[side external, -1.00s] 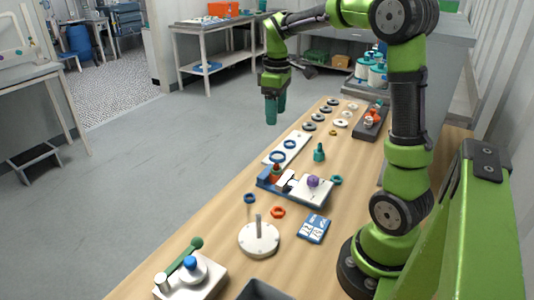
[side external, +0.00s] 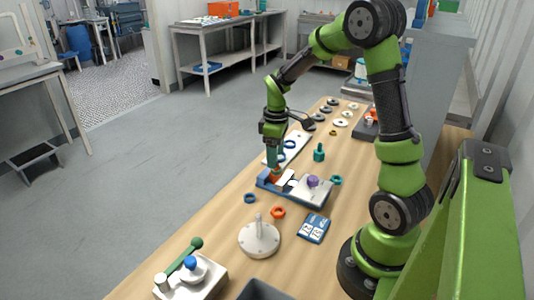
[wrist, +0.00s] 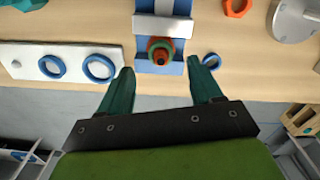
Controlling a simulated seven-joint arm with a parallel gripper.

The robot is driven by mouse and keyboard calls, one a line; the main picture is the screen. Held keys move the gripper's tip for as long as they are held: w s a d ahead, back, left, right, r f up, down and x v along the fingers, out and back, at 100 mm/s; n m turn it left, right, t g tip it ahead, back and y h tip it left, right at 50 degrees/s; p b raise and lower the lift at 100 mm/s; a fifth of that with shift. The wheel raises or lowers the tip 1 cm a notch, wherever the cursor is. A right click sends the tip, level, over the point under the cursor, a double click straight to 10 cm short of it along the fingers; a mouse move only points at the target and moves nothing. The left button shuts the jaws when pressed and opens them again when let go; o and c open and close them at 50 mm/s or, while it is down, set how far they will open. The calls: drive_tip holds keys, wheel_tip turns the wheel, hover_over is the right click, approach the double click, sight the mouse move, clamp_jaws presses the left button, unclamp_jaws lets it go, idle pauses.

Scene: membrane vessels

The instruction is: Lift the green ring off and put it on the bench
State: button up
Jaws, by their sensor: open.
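A green ring (wrist: 152,47) sits around a red-orange stud with a dark centre, on the blue end of a blue-and-white fixture (side external: 310,192). In the wrist view the ring lies just beyond the gap between my fingertips. My gripper (wrist: 160,82) is open and empty, with its teal fingers spread to either side. In the side view my gripper (side external: 274,166) hangs low over the fixture's left end and partly hides the stud. The wooden bench (side external: 225,225) has bare surface in front of the fixture.
A white plate with blue rings (wrist: 60,62) lies beside the fixture. A loose blue ring (side external: 250,198), an orange ring (side external: 278,212), a teal ring (side external: 337,180), a white round base with a post (side external: 259,240) and a blue-white card (side external: 313,228) lie nearby. A teal peg (side external: 319,152) stands behind.

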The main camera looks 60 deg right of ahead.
wheel_tip(320, 180, down, 4)
drive_tip(key=shift+a+r, duration=0.1)
drive_tip(key=c, duration=1.1)
drive_tip(key=shift+r, duration=0.1)
